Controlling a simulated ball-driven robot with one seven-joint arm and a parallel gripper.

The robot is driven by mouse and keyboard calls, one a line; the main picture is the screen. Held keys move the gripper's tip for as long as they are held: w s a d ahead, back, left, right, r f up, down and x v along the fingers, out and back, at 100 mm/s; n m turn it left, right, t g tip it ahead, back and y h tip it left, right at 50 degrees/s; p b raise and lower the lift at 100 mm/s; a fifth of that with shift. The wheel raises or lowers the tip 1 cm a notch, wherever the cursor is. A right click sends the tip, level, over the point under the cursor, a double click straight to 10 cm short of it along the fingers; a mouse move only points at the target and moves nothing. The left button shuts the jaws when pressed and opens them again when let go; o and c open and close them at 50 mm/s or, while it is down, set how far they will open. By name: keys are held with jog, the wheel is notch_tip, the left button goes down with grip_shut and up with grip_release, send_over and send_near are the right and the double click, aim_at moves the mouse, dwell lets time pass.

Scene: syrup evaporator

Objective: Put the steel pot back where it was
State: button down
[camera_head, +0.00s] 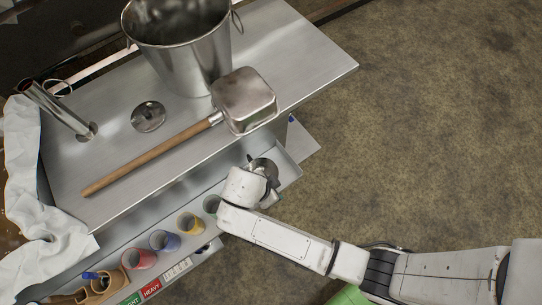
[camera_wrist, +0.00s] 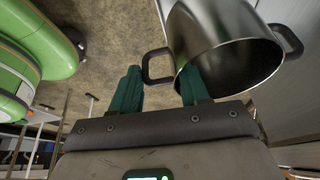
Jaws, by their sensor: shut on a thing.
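The steel pot (camera_wrist: 225,45) shows large and tilted in the wrist view, with angular side handles and its open mouth facing the camera. My gripper (camera_wrist: 160,82) has its two green fingers on either side of the near handle (camera_wrist: 157,66) and is shut on it. In the head view my gripper (camera_head: 262,180) is at the right end of the long metal trough along the bench's front. A round steel part of the pot (camera_head: 268,169) shows beside it there, mostly hidden by my wrist.
On the steel bench (camera_head: 305,70) stand a tall bucket (camera_head: 190,60) and a wooden-handled square scoop (camera_head: 245,100). Open floor (camera_head: 430,130) lies right.

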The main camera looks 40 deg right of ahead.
jog(key=shift+w+d+f, duration=0.2)
jog(key=shift+w+f, duration=0.25)
jog(key=shift+f, duration=0.1)
jog(key=shift+w+d+f+b, duration=0.15)
jog(key=shift+f+b, duration=0.25)
jog(key=shift+f, duration=1.35)
jog(key=shift+f, duration=0.15)
jog(key=c, duration=0.5)
grip_release()
jog(key=shift+c, duration=0.2)
jog(key=p+v, duration=0.1)
jog(key=v, duration=1.1)
jog(key=shift+p, duration=0.35)
